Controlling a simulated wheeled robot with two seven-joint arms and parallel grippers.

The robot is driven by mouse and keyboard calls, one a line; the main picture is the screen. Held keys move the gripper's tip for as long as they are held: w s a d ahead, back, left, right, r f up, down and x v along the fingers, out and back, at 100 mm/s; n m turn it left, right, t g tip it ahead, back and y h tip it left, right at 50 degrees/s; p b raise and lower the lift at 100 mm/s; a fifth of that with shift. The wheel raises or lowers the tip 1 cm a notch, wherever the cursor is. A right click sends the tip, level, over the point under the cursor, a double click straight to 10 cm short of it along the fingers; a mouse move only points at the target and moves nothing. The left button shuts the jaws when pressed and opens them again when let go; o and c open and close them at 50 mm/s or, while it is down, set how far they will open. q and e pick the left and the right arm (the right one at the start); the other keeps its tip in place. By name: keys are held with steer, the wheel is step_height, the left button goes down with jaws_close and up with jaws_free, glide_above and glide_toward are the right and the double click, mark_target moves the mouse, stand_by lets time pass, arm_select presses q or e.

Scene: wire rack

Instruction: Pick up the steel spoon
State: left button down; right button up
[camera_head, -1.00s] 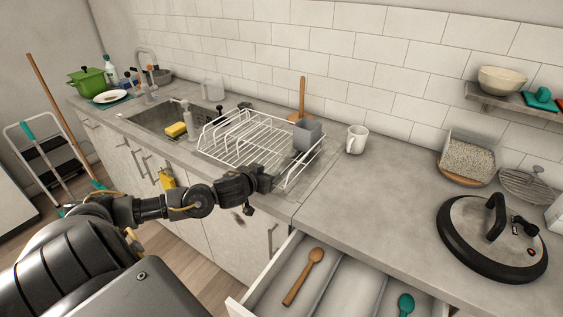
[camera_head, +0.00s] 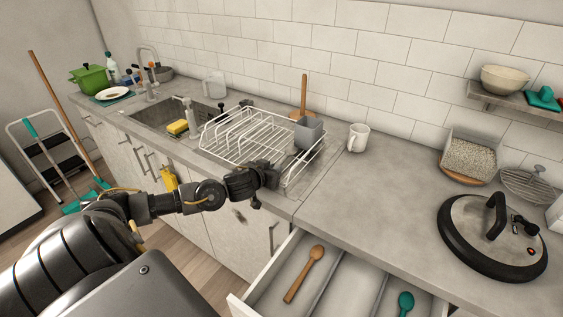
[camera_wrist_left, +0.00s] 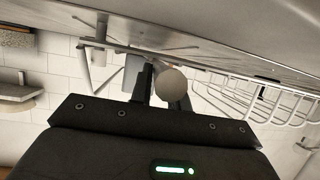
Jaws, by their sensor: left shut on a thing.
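The steel spoon (camera_wrist_left: 172,83) shows in the left wrist view as a pale, rounded end between my fingers; the rest of it is hidden. My left gripper (camera_wrist_left: 164,88) is shut on it. In the head view my left gripper (camera_head: 272,176) is at the front right edge of the white wire rack (camera_head: 240,140), near the grey cup (camera_head: 308,133). I cannot make out the spoon in the head view. My right gripper is not in view.
A white mug (camera_head: 358,137) stands right of the rack. An open drawer (camera_head: 335,285) below holds a wooden spoon (camera_head: 303,274) and a green utensil (camera_head: 405,303). A pan lid (camera_head: 492,240) lies at the right. The counter between mug and lid is clear.

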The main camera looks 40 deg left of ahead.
arm_select(q)
steer(key=shift+r, duration=0.1)
steer(key=shift+r, duration=0.3)
step_height(320, 180, up, 2)
steer(key=shift+r, duration=0.1)
steer(key=s+d+r+p, duration=0.2)
steer(key=s+d+r, duration=0.6)
steer(key=d+r, duration=0.2)
steer(key=shift+s+d, duration=0.3)
steer(key=shift+d, duration=0.3)
